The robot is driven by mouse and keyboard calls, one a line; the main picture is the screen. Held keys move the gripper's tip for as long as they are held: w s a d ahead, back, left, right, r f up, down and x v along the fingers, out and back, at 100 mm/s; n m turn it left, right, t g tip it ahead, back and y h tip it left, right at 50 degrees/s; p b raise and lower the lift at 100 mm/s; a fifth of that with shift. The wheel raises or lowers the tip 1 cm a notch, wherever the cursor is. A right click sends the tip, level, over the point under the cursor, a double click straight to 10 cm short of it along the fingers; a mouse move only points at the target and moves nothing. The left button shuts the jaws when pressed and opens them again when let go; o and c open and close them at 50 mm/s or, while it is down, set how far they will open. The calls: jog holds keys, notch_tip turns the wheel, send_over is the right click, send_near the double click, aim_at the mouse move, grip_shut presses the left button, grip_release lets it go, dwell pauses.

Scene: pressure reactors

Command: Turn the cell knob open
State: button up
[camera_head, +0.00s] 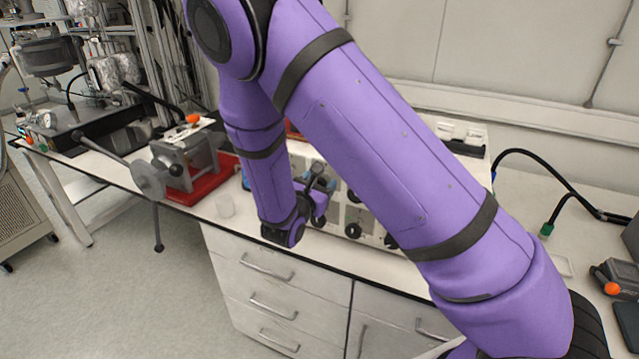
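A low panel box (368,222) with several round black knobs stands on the bench, partly hidden behind my purple arm. One black knob (353,230) is on its front face near the lower edge, and another shows to the right beside my arm. I cannot tell which one is the cell knob. My arm reaches down to the left end of this box. My gripper (318,182) is mostly hidden by my wrist; only a small dark part shows close to the panel. I cannot tell whether it is open or shut, or whether it touches a knob.
On the left, a grey metal device (185,160) with a long handle stands on a red base (215,180). At the right are a black hose (545,170) and a device with an orange knob (612,288). White drawers are below.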

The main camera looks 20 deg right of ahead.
jog(key=c, duration=0.6)
jog(key=shift+o, duration=0.2)
jog(key=shift+n, duration=0.3)
jog(key=n, duration=0.8)
jog(key=shift+n, duration=0.4)
jog(key=n, duration=0.4)
jog(key=shift+n, duration=2.2)
